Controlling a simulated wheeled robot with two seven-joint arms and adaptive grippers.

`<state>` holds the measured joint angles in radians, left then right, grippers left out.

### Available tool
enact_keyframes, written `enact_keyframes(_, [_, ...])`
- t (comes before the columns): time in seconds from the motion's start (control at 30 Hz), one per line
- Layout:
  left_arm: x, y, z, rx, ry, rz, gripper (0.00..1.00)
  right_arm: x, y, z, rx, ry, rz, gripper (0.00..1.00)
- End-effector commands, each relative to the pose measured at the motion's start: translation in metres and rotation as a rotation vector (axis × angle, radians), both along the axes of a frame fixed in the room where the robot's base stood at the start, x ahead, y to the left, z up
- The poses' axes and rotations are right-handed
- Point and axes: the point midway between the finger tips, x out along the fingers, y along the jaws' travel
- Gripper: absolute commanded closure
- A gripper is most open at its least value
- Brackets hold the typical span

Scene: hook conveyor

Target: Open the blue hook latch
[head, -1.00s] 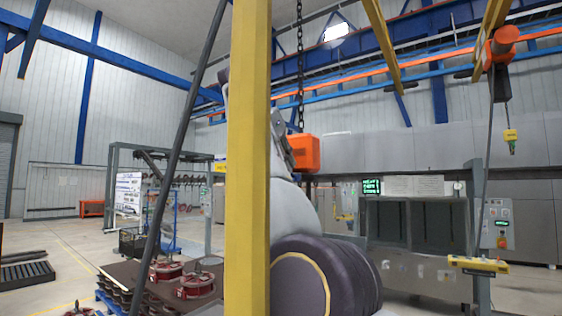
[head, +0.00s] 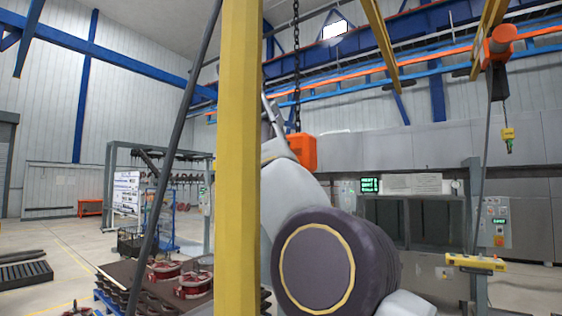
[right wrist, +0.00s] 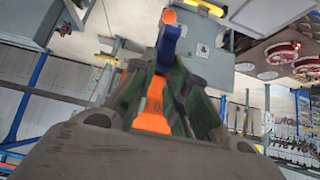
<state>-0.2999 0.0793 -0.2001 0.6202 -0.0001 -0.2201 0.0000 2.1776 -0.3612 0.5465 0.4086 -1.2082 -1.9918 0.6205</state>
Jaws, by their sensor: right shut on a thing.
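In the right wrist view, a blue piece with an orange tip, the blue hook latch (right wrist: 167,48), stands at the fingertips. My right gripper (right wrist: 163,78) is shut on it. An orange body (right wrist: 153,108) shows between the fingers, below the blue piece. In the head view, an orange block (head: 304,151) hangs on a dark chain (head: 297,75). My right arm rises in front of it, and the yellow post hides part of the arm. I cannot make out the latch or fingertips there. My left gripper is not in view.
A yellow post (head: 238,150) stands close in front, with a dark slanted bar (head: 173,150) left of it. An orange hoist (head: 497,48) with a hanging cable is at the right. Red round parts (head: 193,285) lie on a brown table at lower left.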

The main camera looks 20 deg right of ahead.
Motion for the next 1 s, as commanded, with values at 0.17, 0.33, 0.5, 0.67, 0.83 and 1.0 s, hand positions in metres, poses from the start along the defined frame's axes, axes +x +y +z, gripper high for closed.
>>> enact_keyframes(0.17, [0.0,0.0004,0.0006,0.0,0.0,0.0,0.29,0.0001,-0.0029,0.0058,-0.001,-0.004,-0.001,0.99])
enact_keyframes(0.33, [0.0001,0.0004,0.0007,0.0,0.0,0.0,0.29,0.001,-0.0039,0.0057,0.001,-0.002,-0.002,0.99])
enact_keyframes(0.5, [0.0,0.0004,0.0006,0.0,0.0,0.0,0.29,0.0012,-0.0044,0.0054,0.001,-0.003,-0.003,0.99])
enact_keyframes(0.67, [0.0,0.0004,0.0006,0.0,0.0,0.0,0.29,0.0014,-0.0046,0.0049,0.001,-0.001,-0.003,0.63])
enact_keyframes(0.83, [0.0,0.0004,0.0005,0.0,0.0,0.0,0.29,0.0015,-0.0048,0.0041,0.002,0.001,-0.004,0.61])
enact_keyframes(1.0, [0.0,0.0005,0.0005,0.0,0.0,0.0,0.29,0.0015,-0.0053,0.004,0.002,0.002,-0.004,0.61])
